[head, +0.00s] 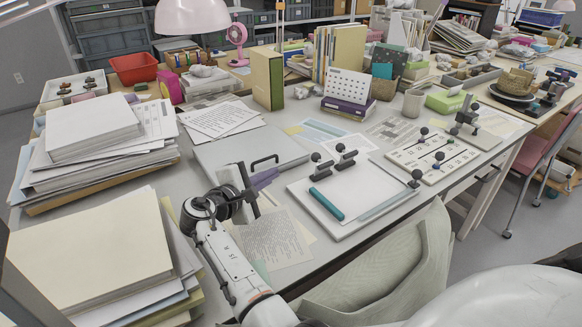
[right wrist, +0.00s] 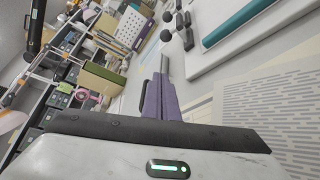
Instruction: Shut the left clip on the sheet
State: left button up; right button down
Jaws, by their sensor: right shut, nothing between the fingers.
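A pale board (head: 300,187) carries a white sheet (head: 365,190) with a teal rod (head: 327,203) lying on it. The left clip (head: 321,170), dark with a black ball knob, is at the board's far left edge. A second dark clip (head: 346,160) stands just right of it. I cannot tell whether either lever is open or shut. In the right wrist view black clip knobs (right wrist: 166,35) and the teal rod (right wrist: 238,22) show near the top. My right gripper (head: 276,174) has purple fingers, shut and empty, left of the board and apart from the clips. My left gripper is not in view.
A grey case (head: 225,155) with a black handle lies behind my right gripper. A printed page (head: 272,238) lies below it. A panel with several knobs (head: 432,155) is right of the board. Tall paper stacks (head: 95,255) fill the left side.

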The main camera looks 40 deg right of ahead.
jog(key=shift+w+f, duration=0.25)
jog(key=shift+f, duration=0.3)
jog(key=shift+r, duration=0.15)
jog(key=b+x, duration=0.1)
jog(key=x, duration=0.9)
jog(key=shift+d, duration=0.2)
jog(key=shift+s+d+r+p, duration=0.35)
jog(key=shift+s+d+p, duration=0.1)
jog(key=shift+s, duration=0.1)
jog(key=shift+s+d+r+p, duration=0.35)
jog(key=shift+s+p, duration=0.05)
jog(key=shift+s, duration=0.15)
jog(key=shift+s+d, duration=0.3)
jog(key=shift+r, duration=0.1)
